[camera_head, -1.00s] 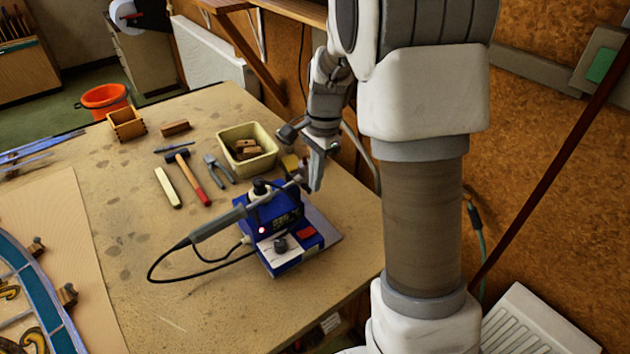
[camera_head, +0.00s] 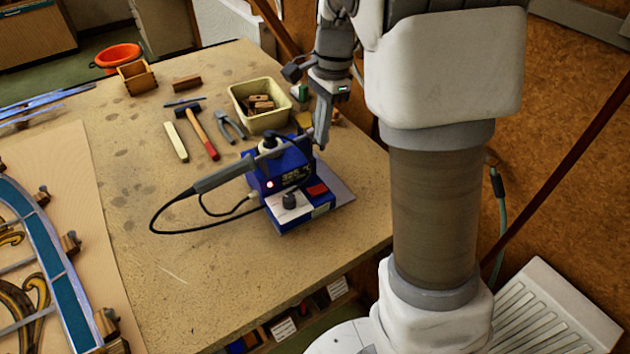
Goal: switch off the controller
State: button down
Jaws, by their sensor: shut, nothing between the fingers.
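The controller (camera_head: 292,178) is a blue box on the workbench, with a black knob (camera_head: 290,200), a red switch (camera_head: 317,189), a small display and a lit red lamp (camera_head: 270,184). A soldering iron (camera_head: 225,176) with a dark handle rests across its top, its black cable looping to the left. My gripper (camera_head: 321,143) points down just behind and to the right of the controller's top, above the red switch in the picture. It is shut and empty. Whether its tips touch the controller, I cannot tell.
A cream bin (camera_head: 259,108) with brown blocks stands behind the controller. A hammer (camera_head: 199,133), pliers (camera_head: 230,127) and a pale stick (camera_head: 176,141) lie left of it. The leaded panel (camera_head: 60,260) lies at the left. The bench in front of the controller is clear.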

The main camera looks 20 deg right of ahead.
aim_at(314, 191)
jog(key=f, duration=0.4)
jog(key=a+f, duration=0.1)
jog(key=f, duration=0.4)
jog(key=f+b, duration=0.1)
jog(key=f, duration=0.4)
jog(key=shift+s+a, duration=0.25)
jog(key=shift+a, duration=0.05)
jog(key=shift+s+a+f, duration=0.1)
jog(key=shift+f, duration=0.1)
jog(key=shift+w+d+r, duration=0.1)
jog(key=shift+w+d, duration=0.2)
jog(key=shift+d, duration=0.55)
